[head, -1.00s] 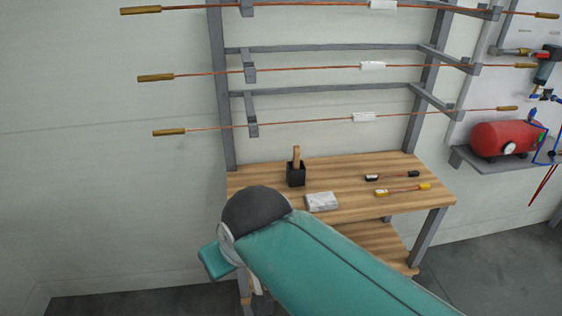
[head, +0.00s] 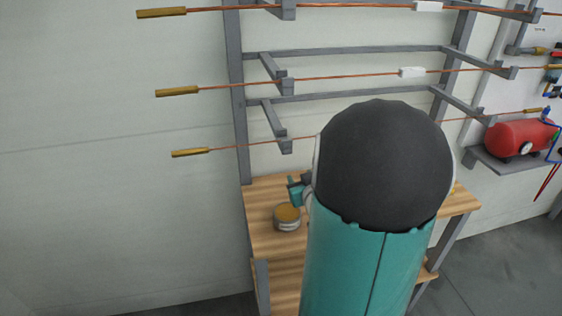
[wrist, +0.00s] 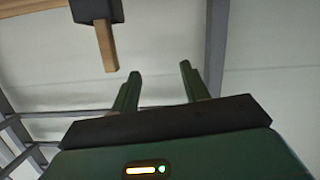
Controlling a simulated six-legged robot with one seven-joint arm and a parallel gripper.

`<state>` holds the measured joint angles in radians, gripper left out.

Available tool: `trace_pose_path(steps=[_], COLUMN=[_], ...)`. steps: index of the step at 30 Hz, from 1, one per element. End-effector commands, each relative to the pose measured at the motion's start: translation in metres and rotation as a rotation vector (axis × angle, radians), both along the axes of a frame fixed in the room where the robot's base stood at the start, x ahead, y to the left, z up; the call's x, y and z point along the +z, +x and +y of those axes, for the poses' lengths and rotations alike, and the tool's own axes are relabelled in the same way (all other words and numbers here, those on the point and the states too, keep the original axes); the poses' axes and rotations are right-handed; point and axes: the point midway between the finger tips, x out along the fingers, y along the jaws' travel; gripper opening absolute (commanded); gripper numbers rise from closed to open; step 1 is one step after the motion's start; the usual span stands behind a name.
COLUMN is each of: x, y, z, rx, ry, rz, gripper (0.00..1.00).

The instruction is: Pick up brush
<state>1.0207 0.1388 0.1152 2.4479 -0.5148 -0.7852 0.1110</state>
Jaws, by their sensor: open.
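In the wrist view a wooden handle (wrist: 107,46), which looks like the brush's, sticks out of a dark square holder (wrist: 92,10) at the top left. The brush's other end is hidden inside the holder. My gripper (wrist: 160,68) is open, with two green fingers apart and nothing between them. The handle is up and to the left of the fingers in the picture and does not appear between them. In the head view my arm hides the brush and its holder.
The wooden bench (head: 262,235) carries a round tin (head: 287,217) near its left end. Grey racks above hold copper rods (head: 190,92) jutting out left. A red tank (head: 512,139) sits on a wall shelf at the right.

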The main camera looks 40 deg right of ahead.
Motion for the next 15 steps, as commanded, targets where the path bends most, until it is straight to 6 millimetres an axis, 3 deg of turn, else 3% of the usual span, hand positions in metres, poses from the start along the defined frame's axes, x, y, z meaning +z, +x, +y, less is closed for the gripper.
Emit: trace_pose_path(steps=[1,3,9,12,15], x=[-0.014,-0.023,-0.034,-0.035,-0.034], y=[-0.017,-0.037,-0.077,-0.08,-0.07], z=[-0.019,-0.036,-0.057,-0.062,-0.068], rx=[-0.016,-0.022,-0.027,-0.027,-0.024], ry=[0.006,0.002,-0.007,-0.011,-0.014], rz=[-0.047,-0.124,-0.28,-0.307,-0.312], gripper=[0.45,0.45,0.45,0.45,0.45])
